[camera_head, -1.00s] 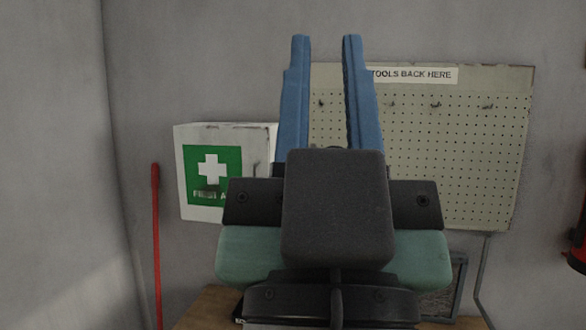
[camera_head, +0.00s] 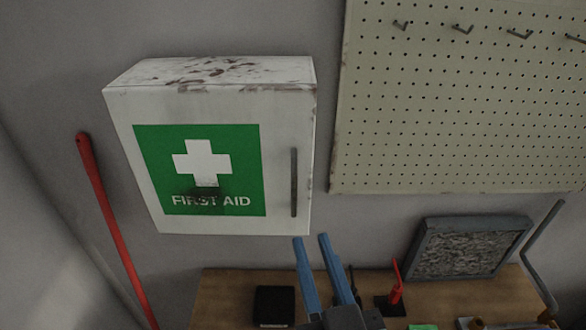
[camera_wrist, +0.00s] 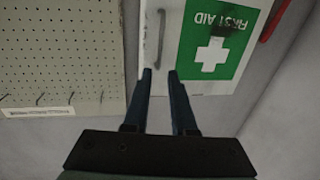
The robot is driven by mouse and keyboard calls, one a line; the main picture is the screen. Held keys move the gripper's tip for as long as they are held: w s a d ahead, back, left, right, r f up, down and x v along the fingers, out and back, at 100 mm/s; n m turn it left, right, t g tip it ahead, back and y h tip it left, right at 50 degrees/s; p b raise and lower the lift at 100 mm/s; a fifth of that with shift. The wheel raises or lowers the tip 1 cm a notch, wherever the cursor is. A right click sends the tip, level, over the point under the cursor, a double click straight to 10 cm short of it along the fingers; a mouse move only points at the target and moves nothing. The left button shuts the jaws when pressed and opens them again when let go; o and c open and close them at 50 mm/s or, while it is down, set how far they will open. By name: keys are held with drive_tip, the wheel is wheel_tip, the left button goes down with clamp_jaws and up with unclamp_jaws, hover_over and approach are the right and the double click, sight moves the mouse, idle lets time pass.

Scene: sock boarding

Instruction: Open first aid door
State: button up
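The white first aid cabinet (camera_head: 285,120) hangs on the wall, its door shut. A green sign with a white cross (camera_head: 200,168) is on the door. The dark vertical handle (camera_head: 294,182) is near the door's right edge. My gripper (camera_head: 311,238) has two blue fingers, apart and empty, just below the cabinet's lower right corner in the head view. In the wrist view, which is upside down, my gripper (camera_wrist: 159,72) is open with its fingertips near the door edge, and the handle (camera_wrist: 162,38) lies beyond them, not between them.
A pegboard (camera_head: 460,110) with hooks is on the wall to the right. Below is a wooden workbench (camera_head: 230,295) with a black box (camera_head: 274,306), a red-handled item (camera_head: 396,283) and a grey framed panel (camera_head: 470,248). A red pole (camera_head: 110,220) leans at left.

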sight(295, 188)
drive_tip(key=w, duration=0.4)
drive_tip(key=w+a+p, duration=0.1)
drive_tip(key=w, duration=0.2)
drive_tip(key=w+a, duration=0.1)
drive_tip(key=w, duration=0.3)
drive_tip(key=shift+w+a+r+p, duration=0.1)
drive_tip(key=shift+w+p, duration=0.2)
drive_tip(key=shift+w+a, duration=0.15)
drive_tip(key=shift+w, duration=0.35)
clamp_jaws()
idle(0.7)
